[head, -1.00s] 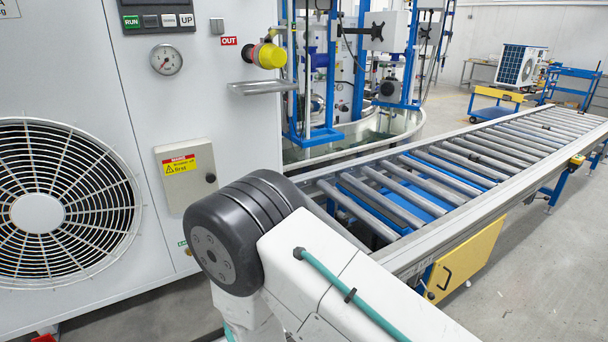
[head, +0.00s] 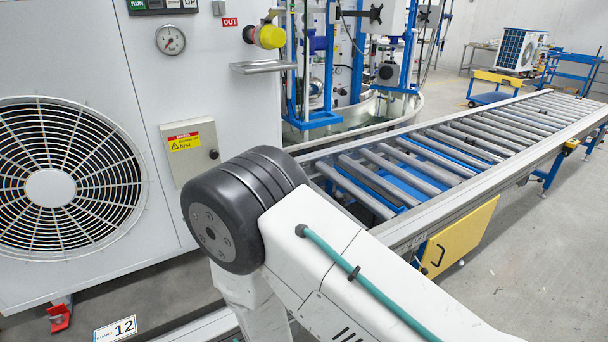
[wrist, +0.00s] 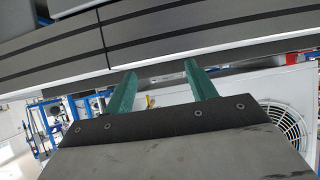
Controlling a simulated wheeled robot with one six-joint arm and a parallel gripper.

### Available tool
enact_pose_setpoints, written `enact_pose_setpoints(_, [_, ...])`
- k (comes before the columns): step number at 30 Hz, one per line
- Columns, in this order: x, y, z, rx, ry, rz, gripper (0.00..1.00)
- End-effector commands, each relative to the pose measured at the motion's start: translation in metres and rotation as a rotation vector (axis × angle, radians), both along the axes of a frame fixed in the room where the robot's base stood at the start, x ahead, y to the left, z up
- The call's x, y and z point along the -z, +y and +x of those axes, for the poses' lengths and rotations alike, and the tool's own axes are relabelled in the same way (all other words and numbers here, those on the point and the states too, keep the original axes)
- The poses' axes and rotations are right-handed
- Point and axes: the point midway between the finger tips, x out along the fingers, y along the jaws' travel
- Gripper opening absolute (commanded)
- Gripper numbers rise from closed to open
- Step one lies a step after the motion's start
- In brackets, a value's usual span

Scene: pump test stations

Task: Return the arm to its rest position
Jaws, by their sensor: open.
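My arm fills the lower middle of the head view, bent at a dark grey joint, with white links and a teal cable. My gripper is outside the head view. In the wrist view my gripper (wrist: 158,88) shows two green fingers set apart, with nothing between them. The wrist view appears tilted.
A roller conveyor (head: 440,225) runs to the back right. A floor label marked 12 (head: 116,328) lies front left. Open floor shows at right.

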Motion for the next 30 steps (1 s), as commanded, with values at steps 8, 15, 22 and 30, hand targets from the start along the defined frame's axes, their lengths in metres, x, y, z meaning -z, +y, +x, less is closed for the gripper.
enact_pose_setpoints(8, [-0.015, -0.031, -0.016, 0.007, 0.377, -0.208, 0.56])
enact_pose_setpoints(15, [-0.098, -0.093, -0.029, 0.031, 0.699, -0.363, 0.56])
enact_pose_setpoints(22, [-0.193, -0.168, -0.048, 0.071, 0.907, -0.449, 0.56])
enact_pose_setpoints(30, [-0.299, -0.261, -0.088, 0.154, 1.062, -0.491, 0.56])
